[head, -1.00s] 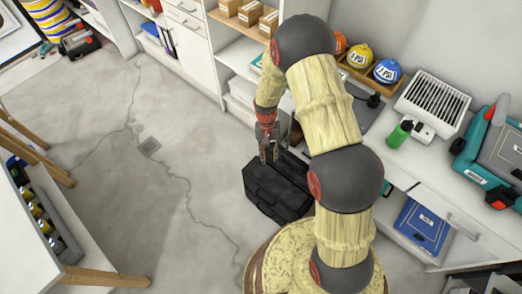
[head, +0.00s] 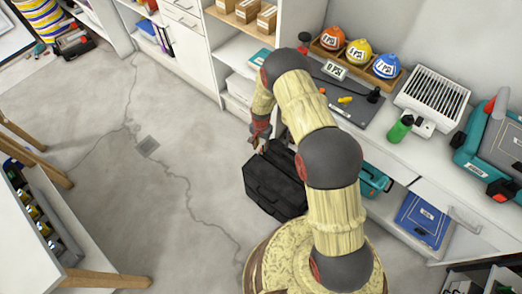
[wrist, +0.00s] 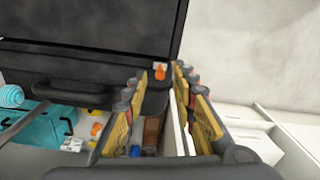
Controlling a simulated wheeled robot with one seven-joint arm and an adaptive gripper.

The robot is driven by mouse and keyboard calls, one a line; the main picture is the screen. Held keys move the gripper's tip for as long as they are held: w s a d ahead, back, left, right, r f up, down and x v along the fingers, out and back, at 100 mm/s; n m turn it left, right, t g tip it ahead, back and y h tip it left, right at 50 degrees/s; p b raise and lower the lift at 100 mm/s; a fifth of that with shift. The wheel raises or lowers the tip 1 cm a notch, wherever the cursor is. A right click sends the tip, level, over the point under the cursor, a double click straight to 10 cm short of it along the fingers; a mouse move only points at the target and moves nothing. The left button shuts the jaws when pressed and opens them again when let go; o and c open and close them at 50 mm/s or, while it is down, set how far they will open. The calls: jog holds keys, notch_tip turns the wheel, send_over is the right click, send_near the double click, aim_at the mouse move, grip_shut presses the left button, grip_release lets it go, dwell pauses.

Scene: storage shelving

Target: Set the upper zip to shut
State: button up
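A black bag (head: 275,186) stands on the floor beside the white shelving in the head view. In the wrist view, its dark panel with a handle (wrist: 85,88) fills the upper left. A small orange tab (wrist: 159,72) shows against the bag, between and just beyond my fingertips; whether it is the upper zip's pull is not clear. My gripper (wrist: 157,84) is open, its yellow-padded fingers on either side of the tab, with no clear grip on it. In the head view my gripper (head: 259,143) is at the bag's far left corner. The zip line is not readable.
A worktop (head: 425,149) with a green bottle (head: 400,128) and coloured domes is to the right. A wooden-legged table (head: 75,240) is at left. A teal object (wrist: 45,124) and small coloured items lie below the bag's handle in the wrist view. Floor left of the bag is clear.

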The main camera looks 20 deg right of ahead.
aim_at(261, 149)
jog(key=shift+f+b, duration=0.4)
jog(key=shift+f, duration=1.4)
jog(key=shift+c, duration=0.4)
grip_shut()
jog(key=shift+r, duration=0.1)
